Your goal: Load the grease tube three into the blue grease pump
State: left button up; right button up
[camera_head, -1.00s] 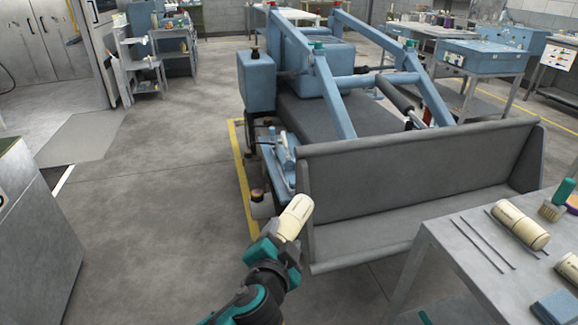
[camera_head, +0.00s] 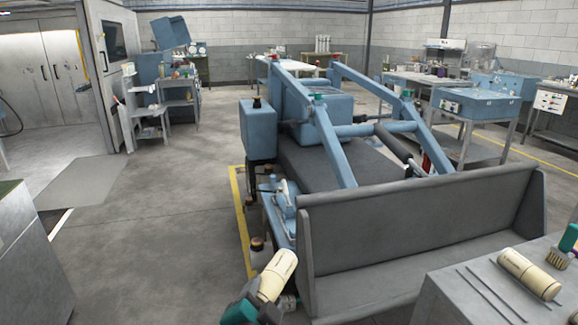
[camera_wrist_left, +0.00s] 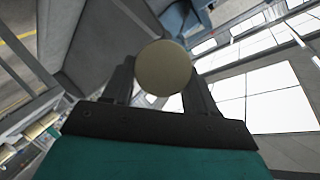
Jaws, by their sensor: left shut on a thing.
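My left gripper (camera_head: 258,300) is shut on a cream grease tube (camera_head: 277,273), held tilted in front of the blue machine. In the left wrist view, the tube's round end (camera_wrist_left: 163,67) shows between the two dark fingers. Its number cannot be read. A small blue lever device (camera_head: 284,203), which looks like the grease pump, sits low on the left side of the machine, beyond the tube and apart from it.
The blue machine (camera_head: 335,150) has a wide grey trough (camera_head: 400,225) at its front, right of my left gripper. A metal table (camera_head: 450,290) at lower right holds another cream tube (camera_head: 528,273), thin rods and a brush. Floor at left is clear.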

pick_arm(q)
jog(key=s+a+r+y, duration=0.1)
jog(key=s+a+r, duration=0.2)
jog(key=a, duration=0.4)
jog(key=s+a+r+n+y, duration=0.1)
jog(key=s+a+r, duration=0.2)
jog(key=a, duration=0.4)
jog(key=shift+s+a+r+n, duration=0.3)
jog(key=shift+s+r, duration=0.05)
jog(key=shift+s, duration=0.55)
